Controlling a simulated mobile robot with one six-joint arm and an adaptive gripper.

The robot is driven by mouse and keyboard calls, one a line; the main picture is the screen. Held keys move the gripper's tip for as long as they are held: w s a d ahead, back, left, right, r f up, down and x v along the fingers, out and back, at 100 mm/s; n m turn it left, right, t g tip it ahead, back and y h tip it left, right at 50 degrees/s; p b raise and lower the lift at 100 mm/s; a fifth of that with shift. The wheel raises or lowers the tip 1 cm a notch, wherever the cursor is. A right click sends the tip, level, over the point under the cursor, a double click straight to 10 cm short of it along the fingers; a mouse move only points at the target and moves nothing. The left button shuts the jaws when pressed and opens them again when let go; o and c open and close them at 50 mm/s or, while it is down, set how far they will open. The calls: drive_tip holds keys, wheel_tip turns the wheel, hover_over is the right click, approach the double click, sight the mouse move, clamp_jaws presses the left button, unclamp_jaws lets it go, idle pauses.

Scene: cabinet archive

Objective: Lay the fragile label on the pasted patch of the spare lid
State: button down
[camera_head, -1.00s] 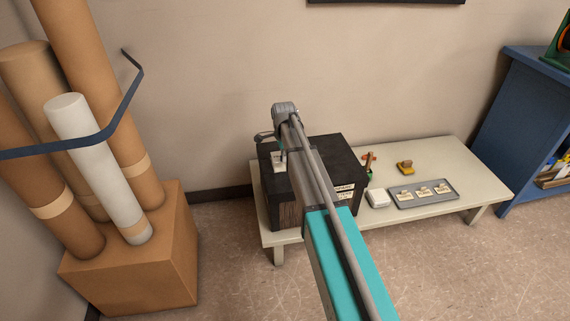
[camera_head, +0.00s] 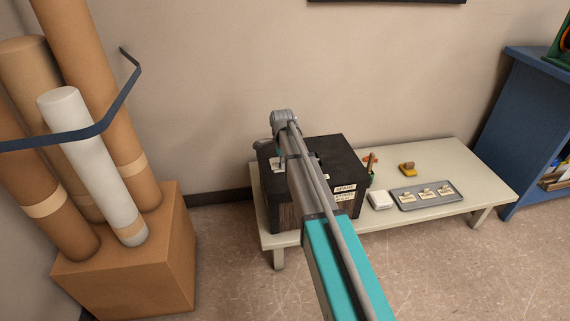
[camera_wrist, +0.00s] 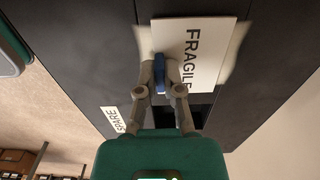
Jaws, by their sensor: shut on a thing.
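The fragile label (camera_wrist: 205,55) is a white card with dark FRAGILE print. My gripper (camera_wrist: 160,85) is shut on a small blue tab (camera_wrist: 160,72) at the label's left edge in the wrist view. The label is over the black spare lid (camera_wrist: 270,95). Pale, glossy parts of the pasted patch (camera_wrist: 145,42) show on both sides of the label; the rest is hidden under it. I cannot tell whether the label touches the lid. In the head view the black box (camera_head: 345,160) stands on the bench, with my arm hiding most of the label and fingertips.
A SPARE tag (camera_wrist: 122,120) is on the box, beside a dark opening (camera_wrist: 200,108). On the pale bench (camera_head: 445,160), right of the box, are a white block (camera_head: 380,199), a yellow-based tool (camera_head: 407,169) and a grey tray (camera_head: 455,205) with three cards. Cardboard tubes stand left.

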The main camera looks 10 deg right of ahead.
drive_tip(key=shift+f, duration=0.2)
drive_tip(key=c, duration=0.8)
unclamp_jaws()
drive_tip(key=shift+r, duration=0.3)
wheel_tip(320, 180, up, 12)
drive_tip(key=p, duration=1.2)
drive_tip(key=shift+f, duration=0.1)
drive_tip(key=s+n, duration=0.6)
drive_tip(key=s, duration=0.3)
drive_tip(key=s+n, duration=0.6)
drive_tip(key=s, duration=0.4)
drive_tip(key=s+d+n, duration=0.1)
drive_tip(key=s+n, duration=0.4)
drive_tip(key=s, duration=0.5)
drive_tip(key=shift+n, duration=0.4)
